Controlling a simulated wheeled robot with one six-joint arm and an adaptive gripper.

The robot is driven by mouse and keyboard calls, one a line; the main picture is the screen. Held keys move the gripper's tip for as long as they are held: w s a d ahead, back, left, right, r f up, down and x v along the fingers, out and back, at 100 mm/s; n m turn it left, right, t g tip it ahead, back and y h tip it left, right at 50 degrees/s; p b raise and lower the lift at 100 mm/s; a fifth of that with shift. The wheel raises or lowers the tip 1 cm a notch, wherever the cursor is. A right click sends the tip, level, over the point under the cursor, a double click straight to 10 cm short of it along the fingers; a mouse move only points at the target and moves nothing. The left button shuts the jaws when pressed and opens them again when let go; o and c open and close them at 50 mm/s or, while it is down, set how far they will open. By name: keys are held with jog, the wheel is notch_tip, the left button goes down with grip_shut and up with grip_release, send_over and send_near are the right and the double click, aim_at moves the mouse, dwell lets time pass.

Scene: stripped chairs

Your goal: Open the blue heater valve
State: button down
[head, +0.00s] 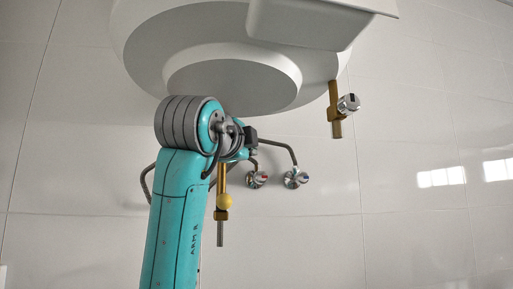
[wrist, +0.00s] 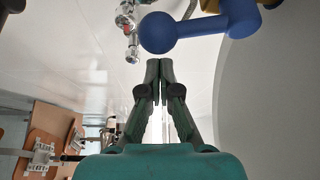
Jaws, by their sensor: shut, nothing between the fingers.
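The blue valve (wrist: 202,30) shows in the wrist view at the top, right of centre. It has a rounded knob at its left end and a bar running right to a larger rounded part, with brass-coloured metal beside it. My gripper (wrist: 159,66) is shut and empty, its fingertips just below the knob in the picture. I cannot tell whether they touch it. In the head view my arm covers the gripper, and the blue valve does not show.
In the wrist view, wooden chairs (wrist: 48,122) stand lower left.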

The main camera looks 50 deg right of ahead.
jog(key=shift+w+a+f, duration=0.1)
jog(key=shift+w+a, duration=0.4)
jog(key=shift+a, duration=0.1)
jog(key=shift+w+a+f, duration=0.35)
jog(key=shift+w+a, duration=0.05)
jog(key=shift+a, duration=0.1)
jog(key=s+a, duration=0.6)
jog(key=s, duration=0.1)
dwell(0.5)
